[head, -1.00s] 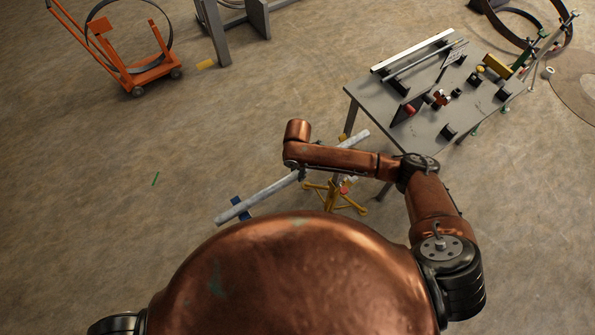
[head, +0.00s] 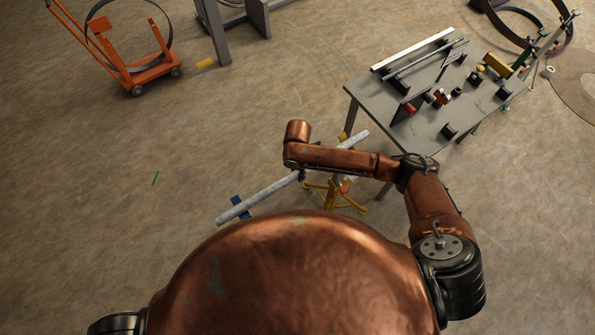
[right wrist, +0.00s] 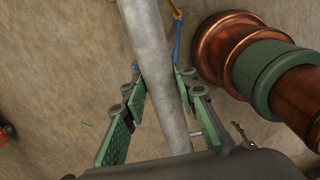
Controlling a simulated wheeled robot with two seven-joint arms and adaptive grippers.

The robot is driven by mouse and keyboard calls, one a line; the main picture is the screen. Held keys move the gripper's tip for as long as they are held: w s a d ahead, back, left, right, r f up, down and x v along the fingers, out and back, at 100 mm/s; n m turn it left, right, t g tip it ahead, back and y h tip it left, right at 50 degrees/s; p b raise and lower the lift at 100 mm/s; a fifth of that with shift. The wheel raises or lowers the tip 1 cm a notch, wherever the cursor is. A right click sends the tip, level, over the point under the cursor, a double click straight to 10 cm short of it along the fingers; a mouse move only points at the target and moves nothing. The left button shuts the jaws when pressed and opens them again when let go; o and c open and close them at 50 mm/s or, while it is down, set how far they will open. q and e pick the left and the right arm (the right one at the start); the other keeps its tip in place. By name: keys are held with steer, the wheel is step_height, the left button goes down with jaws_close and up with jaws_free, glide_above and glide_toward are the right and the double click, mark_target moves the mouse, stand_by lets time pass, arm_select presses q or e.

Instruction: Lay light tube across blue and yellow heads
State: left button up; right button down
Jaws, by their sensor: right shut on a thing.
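The light grey tube (head: 262,197) lies slantwise in the head view, from lower left to upper right, passing under my right forearm. My right gripper (right wrist: 157,75) is shut on the tube, which runs between its green-padded fingers in the right wrist view (right wrist: 150,45). In the head view the gripper is mostly hidden under the arm's end. The blue head (head: 236,202) shows on both sides of the tube near its lower-left end. The yellow stand (head: 334,198) is near the tube's other half, its head partly hidden by my arm. I cannot tell whether the tube touches either head. My left gripper is out of view.
A grey steel table (head: 425,125) with clamps, blocks and bars stands to the right, close to the tube's upper end. An orange cart (head: 150,72) with a ring stands at upper left.

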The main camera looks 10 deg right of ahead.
steer(key=shift+w+f, duration=0.1)
steer(key=shift+f, duration=0.1)
stand_by(0.4)
steer(key=c, duration=1.5)
jaws_free()
steer(key=shift+o, duration=0.2)
steer(key=shift+f, duration=0.15)
steer(key=o, duration=0.4)
steer(key=shift+o, duration=0.2)
steer(key=o, duration=0.4)
steer(key=shift+c, duration=0.2)
